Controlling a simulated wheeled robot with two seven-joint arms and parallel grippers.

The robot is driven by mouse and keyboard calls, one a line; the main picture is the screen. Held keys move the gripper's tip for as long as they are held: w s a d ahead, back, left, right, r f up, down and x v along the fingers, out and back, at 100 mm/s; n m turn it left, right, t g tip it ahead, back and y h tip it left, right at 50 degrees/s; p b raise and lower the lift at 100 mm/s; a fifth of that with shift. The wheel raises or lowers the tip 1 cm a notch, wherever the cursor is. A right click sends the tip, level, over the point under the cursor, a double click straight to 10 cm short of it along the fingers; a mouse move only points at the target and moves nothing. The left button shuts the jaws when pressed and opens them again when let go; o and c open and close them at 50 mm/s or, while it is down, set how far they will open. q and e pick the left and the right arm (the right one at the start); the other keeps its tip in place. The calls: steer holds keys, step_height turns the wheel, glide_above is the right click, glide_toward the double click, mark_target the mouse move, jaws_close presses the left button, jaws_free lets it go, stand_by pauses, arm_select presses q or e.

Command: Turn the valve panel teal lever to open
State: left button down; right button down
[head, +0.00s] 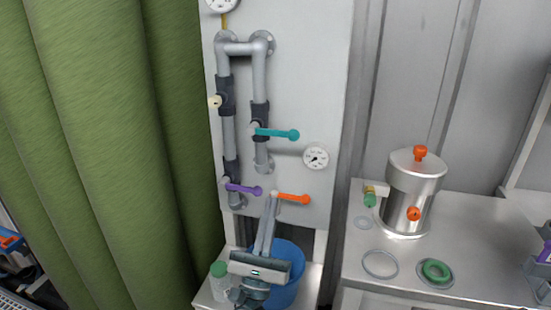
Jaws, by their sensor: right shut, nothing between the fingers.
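The valve panel (318,100) is a pale upright board with grey pipes. Its teal lever (280,134) sits on the dark valve of the right vertical pipe and points right, across the pipe. My right gripper (271,200) is below it, shut and empty, with its fingers pointing up. Its fingertips overlap the inner end of the orange lever (294,198) in the picture; I cannot tell whether they touch. The gripper is apart from the teal lever. My left gripper is not in view.
A purple lever (243,189) sits left of the orange one. A gauge (316,158) is right of the teal lever. A blue bucket (289,287) and a green-capped bottle (219,282) stand below. A steel vessel (411,195) stands on the right counter (470,225). A green curtain (100,130) hangs left.

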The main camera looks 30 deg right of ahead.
mark_target(272, 133)
steer(key=shift+r, duration=0.1)
stand_by(0.3)
